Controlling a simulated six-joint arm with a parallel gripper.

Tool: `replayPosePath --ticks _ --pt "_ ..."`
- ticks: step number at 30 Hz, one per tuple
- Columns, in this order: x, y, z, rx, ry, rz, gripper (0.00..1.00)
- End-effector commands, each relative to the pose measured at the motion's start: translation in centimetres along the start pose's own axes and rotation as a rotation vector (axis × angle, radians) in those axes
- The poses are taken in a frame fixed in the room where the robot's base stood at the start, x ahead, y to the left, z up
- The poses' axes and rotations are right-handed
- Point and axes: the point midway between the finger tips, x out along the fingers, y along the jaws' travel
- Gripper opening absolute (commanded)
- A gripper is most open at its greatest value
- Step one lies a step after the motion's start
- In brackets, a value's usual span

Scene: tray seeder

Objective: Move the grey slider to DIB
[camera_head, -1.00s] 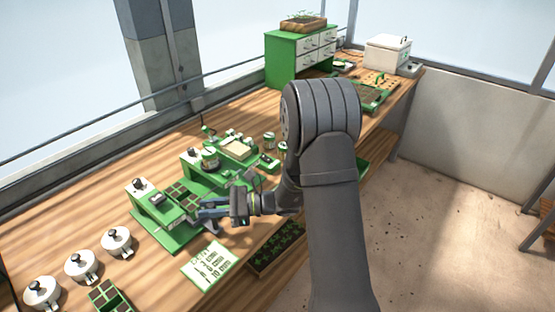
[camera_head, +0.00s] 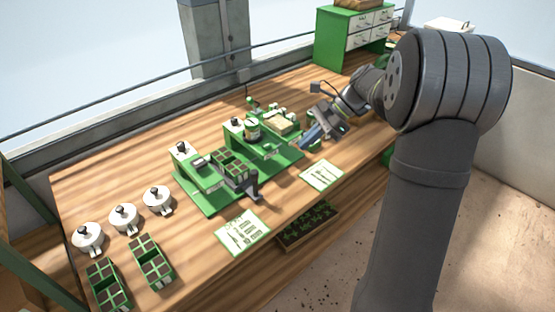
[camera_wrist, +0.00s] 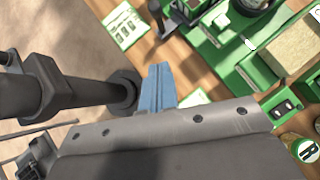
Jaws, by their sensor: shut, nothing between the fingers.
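My gripper (camera_head: 308,137) is at the right end of the green seeder (camera_head: 205,203), above the table, with its blue fingers together and empty. The fingers also show in the wrist view (camera_wrist: 158,88), apart from anything below. A dark grey handle-like part (camera_head: 252,184) stands at the seeder's front edge, beside a green cell tray (camera_head: 230,162). I cannot tell which of these is the grey slider. No DIB marking is readable.
Three white lidded pots (camera_head: 123,218) and two cell trays (camera_head: 152,262) stand at the left. Printed cards (camera_head: 242,234) lie along the front edge. A seedling tray (camera_head: 308,226) is below that edge. A green drawer cabinet (camera_head: 340,40) stands at the back.

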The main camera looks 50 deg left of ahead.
Motion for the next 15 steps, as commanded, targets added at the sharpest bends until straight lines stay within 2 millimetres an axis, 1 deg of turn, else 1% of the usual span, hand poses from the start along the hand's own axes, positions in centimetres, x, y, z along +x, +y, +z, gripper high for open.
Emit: replayPosePath --ticks 5,15 --pt "2.4 0.1 0.1 0.001 -0.002 0.005 0.00" --pt "9.7 0.1 0.1 0.000 -0.003 0.006 0.00"
